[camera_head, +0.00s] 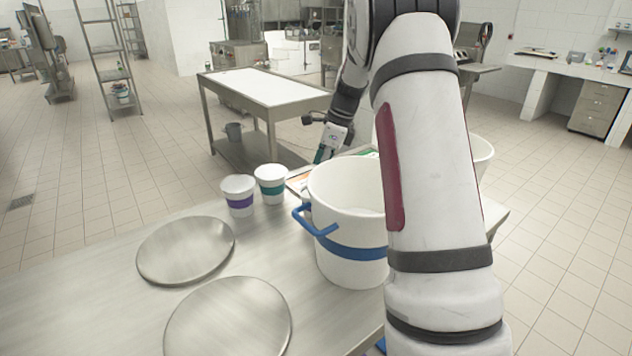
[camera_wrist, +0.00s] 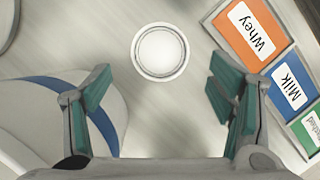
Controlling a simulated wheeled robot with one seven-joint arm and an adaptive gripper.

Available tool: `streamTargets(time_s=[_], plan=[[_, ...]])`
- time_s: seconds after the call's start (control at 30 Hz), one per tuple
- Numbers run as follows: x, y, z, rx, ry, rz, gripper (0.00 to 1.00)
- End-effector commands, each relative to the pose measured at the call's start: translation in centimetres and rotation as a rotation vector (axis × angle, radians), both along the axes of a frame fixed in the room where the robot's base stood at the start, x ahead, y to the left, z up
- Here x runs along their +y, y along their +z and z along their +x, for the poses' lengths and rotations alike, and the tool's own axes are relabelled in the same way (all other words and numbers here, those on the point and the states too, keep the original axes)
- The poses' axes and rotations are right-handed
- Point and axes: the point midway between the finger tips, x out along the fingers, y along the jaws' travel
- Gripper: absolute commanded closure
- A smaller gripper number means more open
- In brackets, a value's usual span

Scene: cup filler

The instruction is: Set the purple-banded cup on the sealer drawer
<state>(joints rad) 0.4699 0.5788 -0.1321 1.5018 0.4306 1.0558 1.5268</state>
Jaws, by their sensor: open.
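In the wrist view my gripper (camera_wrist: 160,92) is open and empty, fingers wide apart. I cannot make out the sealer drawer.
A white bucket (camera_head: 345,200) with a blue band and handle stands close to the cups. Two round metal discs (camera_head: 186,250) (camera_head: 228,318) lie on the table. Labels reading Whey (camera_wrist: 248,33) and Milk (camera_wrist: 289,82) line the right in the wrist view. The table's left part is clear.

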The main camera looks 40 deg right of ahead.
Motion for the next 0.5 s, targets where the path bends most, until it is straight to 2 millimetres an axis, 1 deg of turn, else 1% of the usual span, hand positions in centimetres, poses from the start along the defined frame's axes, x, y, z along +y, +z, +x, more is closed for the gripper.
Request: streamTargets(time_s=[0.07, 0.27, 0.4, 0.5], plan=[[0.4, 0.3, 0.2, 0.009, 0.042, -0.023, 0.27], [2.1, 1.4, 1.0, 0.098, 0.341, -0.209, 0.27], [2.4, 2.7, 1.5, 0.158, 0.511, -0.335, 0.27], [2.4, 3.0, 1.7, 0.184, 0.567, -0.379, 0.27]])
